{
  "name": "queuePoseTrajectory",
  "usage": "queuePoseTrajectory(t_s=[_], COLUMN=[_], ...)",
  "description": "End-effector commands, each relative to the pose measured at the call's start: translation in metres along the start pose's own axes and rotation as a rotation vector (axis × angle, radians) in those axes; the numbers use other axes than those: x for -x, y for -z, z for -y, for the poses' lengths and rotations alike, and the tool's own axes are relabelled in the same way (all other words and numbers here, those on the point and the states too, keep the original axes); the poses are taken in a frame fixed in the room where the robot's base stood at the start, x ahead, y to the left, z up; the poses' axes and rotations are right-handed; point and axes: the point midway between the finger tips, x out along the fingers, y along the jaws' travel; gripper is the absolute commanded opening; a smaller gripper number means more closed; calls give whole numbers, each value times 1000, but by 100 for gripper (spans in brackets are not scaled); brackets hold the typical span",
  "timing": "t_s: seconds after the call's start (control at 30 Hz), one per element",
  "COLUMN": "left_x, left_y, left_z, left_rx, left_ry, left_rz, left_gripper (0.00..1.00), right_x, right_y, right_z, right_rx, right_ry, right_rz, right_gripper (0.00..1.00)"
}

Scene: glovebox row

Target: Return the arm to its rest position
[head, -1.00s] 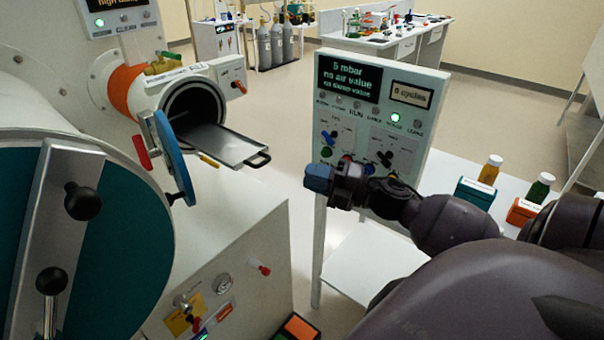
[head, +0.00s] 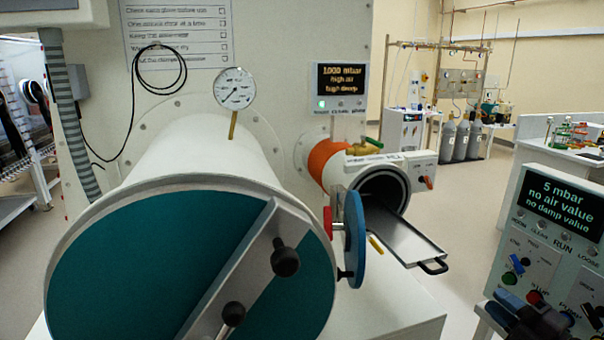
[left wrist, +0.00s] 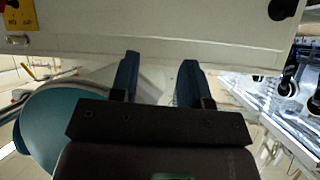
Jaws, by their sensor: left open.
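My right gripper (head: 512,306) shows at the lower right of the head view, in front of the control panel's lower buttons. Its blue fingertips are seen from an angle that does not show whether they are apart, and no held object is visible. My left gripper (left wrist: 157,76) is not in the head view. In the left wrist view its two blue fingers stand apart with nothing between them. A white panel (left wrist: 150,40) lies beyond the fingertips. A teal round surface (left wrist: 62,125) is at the left of that view.
The large round teal door (head: 130,270) fills the lower left. Right of it, the small port's blue door (head: 354,240) is swung open and a metal tray (head: 405,235) sticks out. The control panel (head: 540,225) stands at right. Floor (head: 470,220) shows between tray and panel.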

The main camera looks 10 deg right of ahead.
Motion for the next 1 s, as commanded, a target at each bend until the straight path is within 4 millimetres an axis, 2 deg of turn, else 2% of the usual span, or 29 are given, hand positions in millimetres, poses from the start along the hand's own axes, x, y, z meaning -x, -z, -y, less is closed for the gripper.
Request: queuePoseTrajectory(t_s=[0.17,0.27,0.37,0.5,0.6,0.7,0.8,1.0], left_x=[-1,-2,-3,-3,-3,-3,-3,-2], left_y=[2,3,4,4,4,4,3,2], left_z=[0,0,0,0,0,0,0,0], left_rx=[-1,-1,-1,-1,-1,-1,-1,-1], left_ry=[-1,-1,-1,-2,-2,-2,-1,-1], left_rz=[-4,-6,-7,-8,-7,-7,-7,-3], left_gripper=[43,43,43,43,43,43,43,43], right_x=[15,31,50,76,90,97,102,111], right_y=[-10,-6,10,51,85,114,132,140], right_z=[55,99,148,214,248,268,279,285], right_rx=[-302,-494,-694,-960,-1108,-1205,-1256,-1282], right_ry=[33,68,113,182,217,227,228,228], right_rz=[219,349,473,622,687,716,733,757], right_gripper=[22,22,22,22,22,22,22,22])
